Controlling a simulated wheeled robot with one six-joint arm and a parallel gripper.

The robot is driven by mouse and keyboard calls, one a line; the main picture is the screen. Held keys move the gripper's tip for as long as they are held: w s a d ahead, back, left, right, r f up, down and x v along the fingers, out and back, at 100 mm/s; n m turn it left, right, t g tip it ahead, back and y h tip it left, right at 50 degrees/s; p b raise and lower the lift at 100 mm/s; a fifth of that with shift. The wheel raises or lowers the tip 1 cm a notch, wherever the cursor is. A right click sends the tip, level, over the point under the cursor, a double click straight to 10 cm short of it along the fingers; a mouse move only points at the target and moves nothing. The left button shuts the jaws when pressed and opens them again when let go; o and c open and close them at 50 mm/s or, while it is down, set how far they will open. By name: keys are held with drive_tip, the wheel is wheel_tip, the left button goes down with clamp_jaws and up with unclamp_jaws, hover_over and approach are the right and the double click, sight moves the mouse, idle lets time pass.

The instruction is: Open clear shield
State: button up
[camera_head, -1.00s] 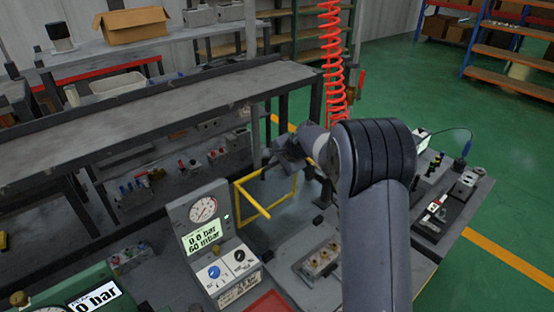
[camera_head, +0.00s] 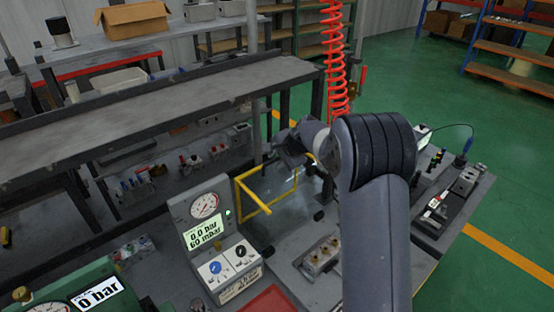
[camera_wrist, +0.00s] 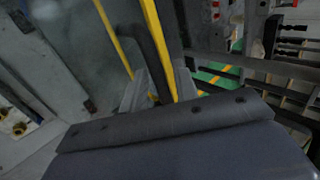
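The clear shield shows as a yellow frame (camera_head: 262,208) around a see-through pane, standing on the bench right of the gauge box. It looks closed or partly tilted; I cannot tell which. My gripper (camera_head: 272,160) is at the frame's upper edge. In the wrist view, the yellow frame bar (camera_wrist: 157,45) runs down between the two fingers of my gripper (camera_wrist: 161,88). The fingers stand apart, with a gap beside the bar. The lower part of the bar is hidden behind my gripper body.
The gauge box (camera_head: 208,240) with its dial and readout stands left of the shield. A valve block (camera_head: 320,256) sits on the bench in front. A red coiled hose (camera_head: 335,60) hangs behind my arm. A long grey shelf (camera_head: 150,105) runs behind the bench.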

drive_tip(key=b+v, duration=0.2)
drive_tip(key=v, duration=0.8)
drive_tip(key=shift+r+b, duration=0.35)
drive_tip(key=shift+b, duration=0.05)
drive_tip(key=shift+d, duration=0.1)
drive_tip(key=p+x, duration=0.2)
drive_tip(key=x, duration=0.8)
drive_tip(key=shift+s+f+p, duration=0.1)
drive_tip(key=shift+p, duration=0.3)
drive_tip(key=shift+f, duration=0.35)
drive_tip(key=shift+r, duration=0.2)
